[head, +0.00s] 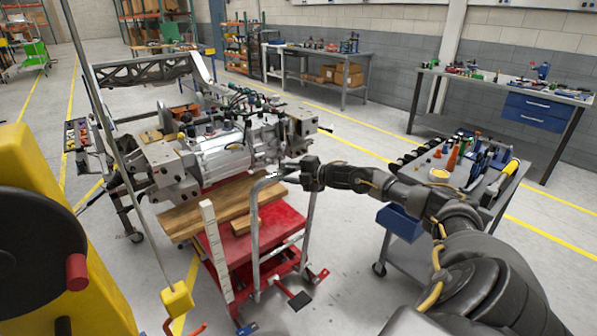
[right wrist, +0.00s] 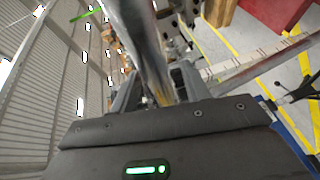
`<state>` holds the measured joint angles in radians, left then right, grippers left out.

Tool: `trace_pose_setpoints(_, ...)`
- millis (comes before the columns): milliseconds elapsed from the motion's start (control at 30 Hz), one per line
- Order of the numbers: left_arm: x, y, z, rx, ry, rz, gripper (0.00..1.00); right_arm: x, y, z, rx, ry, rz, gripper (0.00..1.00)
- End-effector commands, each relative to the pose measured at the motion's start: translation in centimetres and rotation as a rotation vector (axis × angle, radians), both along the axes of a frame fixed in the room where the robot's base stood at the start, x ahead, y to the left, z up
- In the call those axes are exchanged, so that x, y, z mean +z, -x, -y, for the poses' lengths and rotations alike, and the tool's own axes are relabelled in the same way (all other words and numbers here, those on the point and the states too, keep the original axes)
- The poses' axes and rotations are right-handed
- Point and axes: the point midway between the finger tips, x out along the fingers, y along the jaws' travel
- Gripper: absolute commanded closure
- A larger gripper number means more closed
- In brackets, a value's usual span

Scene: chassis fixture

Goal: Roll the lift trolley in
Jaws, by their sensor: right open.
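The red lift trolley (head: 262,243) stands on the floor at the middle of the head view, with wooden boards (head: 225,203) on top. Its grey tube handle (head: 256,235) rises on the near side and bends over at the top. My right gripper (head: 292,171) is open at the top of the handle. In the right wrist view the handle tube (right wrist: 147,45) passes between the fingers of the right gripper (right wrist: 157,88); contact cannot be told. A silver drive unit (head: 222,150) is above the boards; whether they touch is unclear. My left gripper is out of view.
A grey tool cart (head: 455,185) stands to the right, beside my right arm. A yellow machine with a black reel (head: 35,240) fills the near left. A black frame (head: 145,70) stands behind the drive unit. Workbenches line the back wall, and open floor lies between.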

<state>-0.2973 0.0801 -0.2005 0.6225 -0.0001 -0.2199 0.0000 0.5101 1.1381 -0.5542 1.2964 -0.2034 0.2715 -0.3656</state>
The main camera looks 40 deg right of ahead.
Motion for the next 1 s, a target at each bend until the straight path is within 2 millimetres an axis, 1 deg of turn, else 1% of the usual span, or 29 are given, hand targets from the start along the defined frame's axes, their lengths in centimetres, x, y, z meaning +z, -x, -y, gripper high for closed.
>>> trace_pose_setpoints(167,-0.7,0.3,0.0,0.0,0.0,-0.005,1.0,0.1,2.1,0.7,0.0,0.005,-0.004,0.53)
trace_pose_setpoints(333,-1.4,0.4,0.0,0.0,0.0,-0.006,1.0,0.5,5.0,1.5,0.002,0.006,-0.006,0.53)
trace_pose_setpoints(433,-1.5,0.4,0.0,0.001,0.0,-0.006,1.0,0.8,6.4,2.2,-0.003,0.006,-0.007,0.53)
trace_pose_setpoints(533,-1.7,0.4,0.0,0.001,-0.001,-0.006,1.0,1.2,7.5,2.3,0.001,0.005,-0.006,0.53)
trace_pose_setpoints(600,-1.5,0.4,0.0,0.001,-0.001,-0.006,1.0,1.3,8.2,2.7,-0.002,0.004,-0.007,0.53)
trace_pose_setpoints(800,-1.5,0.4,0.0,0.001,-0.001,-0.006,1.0,1.7,9.4,3.1,-0.003,0.002,-0.003,0.53)
trace_pose_setpoints(1000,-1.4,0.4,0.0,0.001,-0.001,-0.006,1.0,1.9,9.9,3.1,0.0,0.001,0.0,0.53)
